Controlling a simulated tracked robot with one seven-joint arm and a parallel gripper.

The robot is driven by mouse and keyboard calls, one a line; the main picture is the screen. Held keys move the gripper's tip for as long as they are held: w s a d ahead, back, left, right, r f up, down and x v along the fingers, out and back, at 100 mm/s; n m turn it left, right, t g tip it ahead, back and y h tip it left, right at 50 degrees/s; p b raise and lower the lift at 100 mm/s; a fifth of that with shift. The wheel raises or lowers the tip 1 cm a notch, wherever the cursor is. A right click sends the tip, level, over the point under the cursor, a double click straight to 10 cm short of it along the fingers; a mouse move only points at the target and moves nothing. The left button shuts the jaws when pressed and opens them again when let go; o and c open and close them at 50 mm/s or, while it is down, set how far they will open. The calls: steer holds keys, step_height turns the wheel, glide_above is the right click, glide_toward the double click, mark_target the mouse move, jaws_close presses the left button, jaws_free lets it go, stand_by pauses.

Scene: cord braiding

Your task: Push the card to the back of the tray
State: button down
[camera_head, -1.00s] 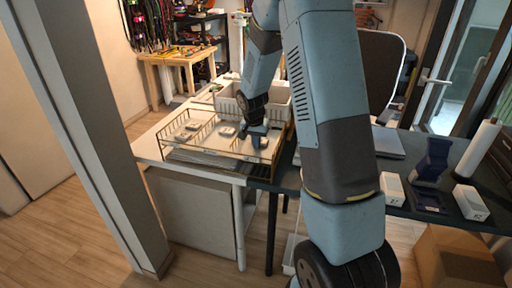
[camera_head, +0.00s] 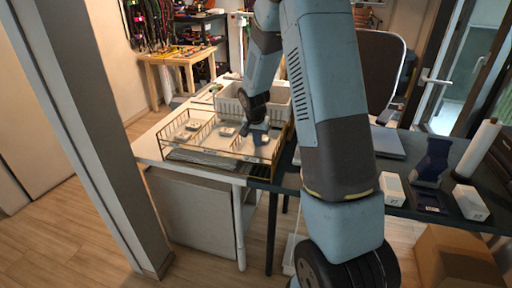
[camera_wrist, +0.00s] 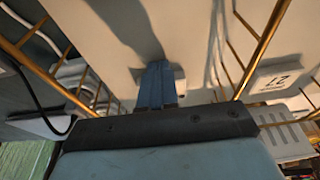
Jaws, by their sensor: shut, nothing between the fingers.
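The brass wire tray (camera_head: 205,152) stands on the white table and holds several pale cards. One card (camera_head: 226,131) lies near its middle, left of my gripper (camera_head: 261,138). My gripper is shut and empty, low inside the tray's right part, with its tips pointing down. A numbered white card (camera_wrist: 274,79) lies to the right, beyond a brass wire.
A white slotted bin (camera_head: 280,98) stands right behind the tray. Brass rails (camera_wrist: 45,72) run on both sides of the fingers. To the right, a dark table holds white boxes (camera_head: 391,188) and a blue stand (camera_head: 433,160).

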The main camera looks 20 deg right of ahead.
steer(key=shift+w+d, duration=0.8)
steer(key=shift+w, duration=0.25)
steer(key=shift+w+d, duration=0.75)
steer(key=shift+w, duration=0.35)
steer(key=shift+w+d, duration=0.8)
steer(key=shift+w, duration=0.25)
stand_by(1.5)
steer(key=shift+r, duration=0.1)
steer(key=shift+s+a+r, duration=0.3)
steer(key=shift+s+r, duration=0.1)
steer(key=shift+r, duration=0.4)
steer(key=shift+s+a+r, duration=0.35)
steer(key=shift+s+r, duration=0.1)
steer(key=shift+r, duration=0.4)
steer(key=shift+s+a+r, duration=0.3)
steer(key=shift+s+r, duration=0.1)
steer(key=shift+r, duration=0.4)
steer(key=shift+s+r, duration=0.15)
steer(key=shift+r, duration=0.15)
steer(key=s+a+r+n+t, duration=0.2)
steer(key=s+a+r+n, duration=0.15)
steer(key=s+r, duration=1.4)
steer(key=s+a+r+n, duration=0.2)
steer(key=s, duration=0.8)
steer(key=s+a+r+n+t+y, duration=0.1)
steer(key=s+a+r, duration=0.1)
steer(key=s, duration=0.9)
steer(key=shift+a+r+n+y, duration=0.2)
steer(key=shift+a+n+y, duration=0.1)
steer(key=shift+a+n, duration=0.05)
